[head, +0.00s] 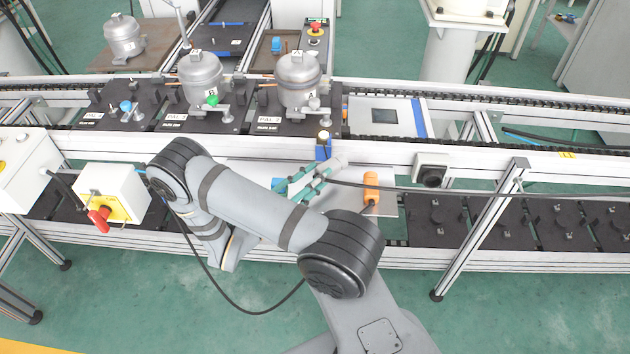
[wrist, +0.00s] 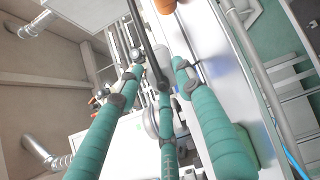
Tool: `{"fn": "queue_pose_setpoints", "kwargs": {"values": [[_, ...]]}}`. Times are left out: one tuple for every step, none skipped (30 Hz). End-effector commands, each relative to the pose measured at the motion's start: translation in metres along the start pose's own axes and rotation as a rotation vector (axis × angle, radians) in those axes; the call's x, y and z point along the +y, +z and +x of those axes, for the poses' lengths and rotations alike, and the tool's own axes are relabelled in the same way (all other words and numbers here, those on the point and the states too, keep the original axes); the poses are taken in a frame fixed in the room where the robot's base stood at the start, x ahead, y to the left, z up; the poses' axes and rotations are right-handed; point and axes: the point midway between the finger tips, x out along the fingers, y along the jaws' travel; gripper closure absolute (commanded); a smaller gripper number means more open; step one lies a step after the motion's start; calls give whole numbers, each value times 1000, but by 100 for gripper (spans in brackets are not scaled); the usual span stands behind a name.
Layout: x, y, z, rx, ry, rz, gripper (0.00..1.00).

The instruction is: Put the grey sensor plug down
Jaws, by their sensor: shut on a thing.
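My gripper (head: 322,176) has teal fingers with grey tips and hangs over the white work surface (head: 236,172) in front of the conveyor. In the wrist view my gripper (wrist: 158,72) has its teal fingers around the end of a black cable. The grey sensor plug (wrist: 163,88) is small at that cable end, between the fingers and partly hidden by them. In the head view the plug itself is too small to make out clearly, but its black cable runs off to the right. I cannot tell whether the plug touches anything below.
A blue post (head: 323,149) with a pale top stands just behind my gripper. An orange cylinder (head: 371,187) stands to the right. Silver compressors (head: 299,80) sit on dark pallets on the conveyor behind. A white box with a red switch (head: 110,195) is at the left.

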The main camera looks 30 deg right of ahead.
Motion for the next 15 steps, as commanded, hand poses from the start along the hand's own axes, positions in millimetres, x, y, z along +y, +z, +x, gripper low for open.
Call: {"fn": "queue_pose_setpoints", "kwargs": {"values": [[-5, -7, -3, 15, 2, 2, 100], [-8, -8, -3, 15, 2, 4, 100], [-12, -9, -3, 15, 2, 4, 100], [-14, -10, -3, 15, 2, 5, 100], [-15, -10, -3, 16, 2, 5, 100], [-16, -11, -3, 16, 2, 6, 100], [-16, -11, -3, 17, 1, 6, 100], [-16, -11, -3, 17, 1, 6, 100], [-16, -11, -3, 17, 1, 7, 100], [-16, -11, -3, 17, 1, 7, 100], [-16, -11, -3, 18, 1, 6, 100], [-16, -11, -3, 18, 1, 6, 100], [-16, -11, -3, 18, 1, 6, 100], [-17, -12, -3, 18, 1, 6, 100], [-19, -12, -3, 18, 1, 6, 100]]}}
